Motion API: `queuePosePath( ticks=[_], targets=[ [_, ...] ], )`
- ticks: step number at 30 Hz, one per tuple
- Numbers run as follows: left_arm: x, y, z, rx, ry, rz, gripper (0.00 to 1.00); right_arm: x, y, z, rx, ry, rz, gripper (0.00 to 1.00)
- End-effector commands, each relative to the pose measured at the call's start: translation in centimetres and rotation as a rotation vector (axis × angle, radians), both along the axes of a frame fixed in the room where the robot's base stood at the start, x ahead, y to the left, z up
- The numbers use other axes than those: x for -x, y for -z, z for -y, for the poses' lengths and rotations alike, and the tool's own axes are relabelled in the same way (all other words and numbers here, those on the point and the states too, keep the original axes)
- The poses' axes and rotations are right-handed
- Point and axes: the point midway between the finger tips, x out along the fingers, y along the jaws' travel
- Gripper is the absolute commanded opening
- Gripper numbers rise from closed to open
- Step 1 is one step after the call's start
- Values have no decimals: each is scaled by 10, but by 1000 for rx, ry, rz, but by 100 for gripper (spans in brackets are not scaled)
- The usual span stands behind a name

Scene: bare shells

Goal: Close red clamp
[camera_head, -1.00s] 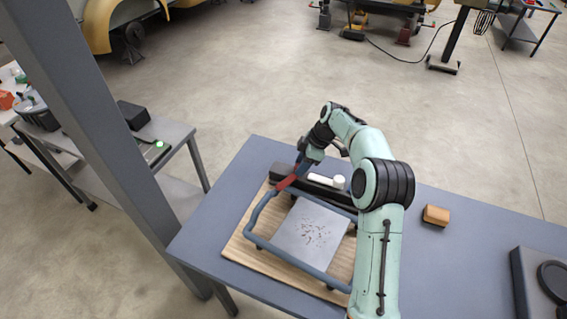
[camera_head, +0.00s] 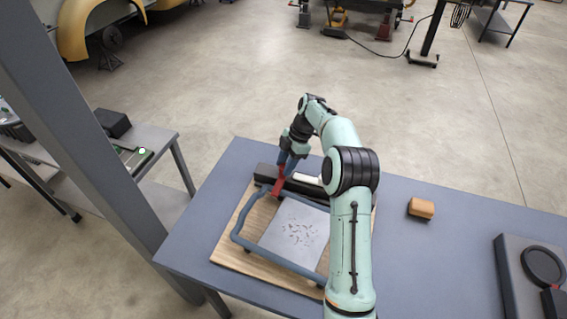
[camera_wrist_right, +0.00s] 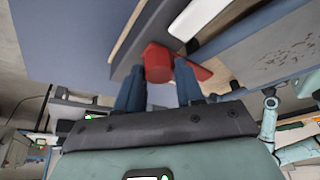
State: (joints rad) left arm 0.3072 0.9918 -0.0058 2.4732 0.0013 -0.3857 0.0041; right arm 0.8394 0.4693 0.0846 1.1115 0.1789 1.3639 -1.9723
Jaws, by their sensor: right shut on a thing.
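The red clamp (camera_head: 277,187) is at the back left of the fixture, beside the dark bar and the blue tube frame (camera_head: 243,218). My right gripper (camera_head: 284,170) reaches down to it from above. In the right wrist view the clamp's red end (camera_wrist_right: 157,62) sits between the two blue fingers of my right gripper (camera_wrist_right: 160,75), which is shut on it. Another red part of the clamp extends to the right behind the finger. My left gripper is not in view.
A grey perforated sheet (camera_head: 293,232) lies inside the frame on a wooden board (camera_head: 232,258). A tan block (camera_head: 421,208) and a dark device (camera_head: 510,268) are on the blue table (camera_head: 450,230). A grey post (camera_head: 85,130) stands at the left.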

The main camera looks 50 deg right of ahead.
Motion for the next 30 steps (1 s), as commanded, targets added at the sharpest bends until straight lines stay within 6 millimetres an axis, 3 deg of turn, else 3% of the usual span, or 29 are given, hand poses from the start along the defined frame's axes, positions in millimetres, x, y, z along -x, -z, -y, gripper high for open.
queuePosePath(
  ticks=[7, 8, 9, 10, 22, 30],
  targets=[
    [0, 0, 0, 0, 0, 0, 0, 0, 0, 0, 1, -3, 2, 0],
    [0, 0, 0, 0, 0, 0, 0, 0, 0, 0, 1, -3, 2, 47],
    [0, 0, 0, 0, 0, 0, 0, 0, 0, 0, 1, -3, 2, 60],
    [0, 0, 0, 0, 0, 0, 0, 0, 0, 0, 1, -3, 2, 62],
    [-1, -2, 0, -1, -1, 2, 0, 1, -9, 4, 3, 0, 2, 62],
    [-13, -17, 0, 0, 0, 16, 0, 9, -62, 23, 4, 1, 6, 62]
  ],
)
